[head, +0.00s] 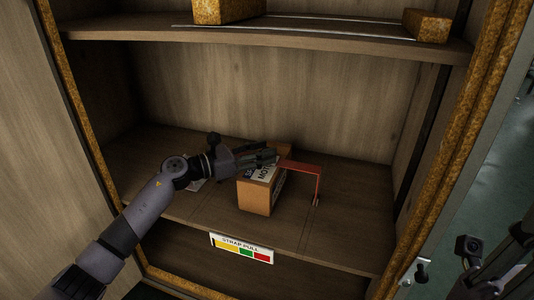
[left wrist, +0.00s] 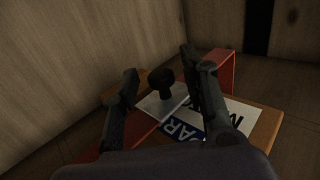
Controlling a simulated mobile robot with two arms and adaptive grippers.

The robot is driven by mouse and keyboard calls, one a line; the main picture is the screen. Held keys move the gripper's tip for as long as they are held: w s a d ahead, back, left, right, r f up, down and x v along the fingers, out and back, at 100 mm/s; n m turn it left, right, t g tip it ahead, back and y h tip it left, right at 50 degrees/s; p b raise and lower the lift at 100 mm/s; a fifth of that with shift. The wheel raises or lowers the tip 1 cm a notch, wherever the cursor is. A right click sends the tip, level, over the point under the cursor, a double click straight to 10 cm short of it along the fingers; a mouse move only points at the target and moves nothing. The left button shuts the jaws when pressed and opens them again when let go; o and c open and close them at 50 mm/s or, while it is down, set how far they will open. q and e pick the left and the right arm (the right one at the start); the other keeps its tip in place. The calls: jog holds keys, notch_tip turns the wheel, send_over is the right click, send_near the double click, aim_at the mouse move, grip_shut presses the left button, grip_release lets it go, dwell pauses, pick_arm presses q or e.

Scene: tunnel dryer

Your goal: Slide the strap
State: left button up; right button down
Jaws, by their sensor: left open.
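A cardboard box (head: 254,196) with a printed label stands on the middle shelf. A red strap (head: 305,167) runs over its top, out to the right, then bends down towards the shelf. It also shows in the left wrist view (left wrist: 226,72). My left gripper (head: 270,156) is open at the box's top; its fingers (left wrist: 160,68) show in the wrist view on either side of a dark knob (left wrist: 160,90). The knob stands over a pale plate by the strap. I cannot tell whether a finger touches the strap. Dark parts of my right arm show at the right edge; its jaws cannot be made out.
A "STRAP PULL" sign (head: 242,248) with yellow, green and red fields is on the shelf's front edge. The upper shelf (head: 300,32) holds two brown blocks. Cabinet walls close in left, right and back. The shelf right of the strap is clear.

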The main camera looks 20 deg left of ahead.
pick_arm(q)
jog(key=shift+x, duration=0.85)
jog(key=shift+c, duration=0.2)
grip_shut()
